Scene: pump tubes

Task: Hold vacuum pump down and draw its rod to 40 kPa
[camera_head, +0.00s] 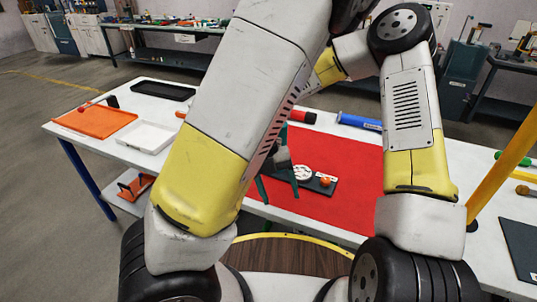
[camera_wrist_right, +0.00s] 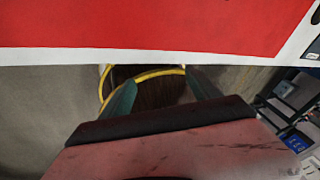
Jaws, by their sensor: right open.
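A round white dial (camera_head: 303,173) and an orange knob (camera_head: 325,182) sit on a dark plate (camera_head: 318,187) on the red mat. Behind them lie a red cylinder with a dark end (camera_head: 302,117) and a blue cylinder (camera_head: 358,122). I cannot tell which of these is the vacuum pump, and no rod or kPa reading is legible. My right gripper (camera_head: 279,185) is left of the dial, its green fingers apart and empty; whether it touches the plate is unclear. It also shows in the right wrist view (camera_wrist_right: 160,95), open, with the table edge beyond. My left gripper is not in view.
The red mat (camera_head: 345,205) covers the middle of the white table. An orange tray (camera_head: 95,122), a white tray (camera_head: 150,136) and a black tray (camera_head: 163,90) are at the left. My left arm hides part of the table.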

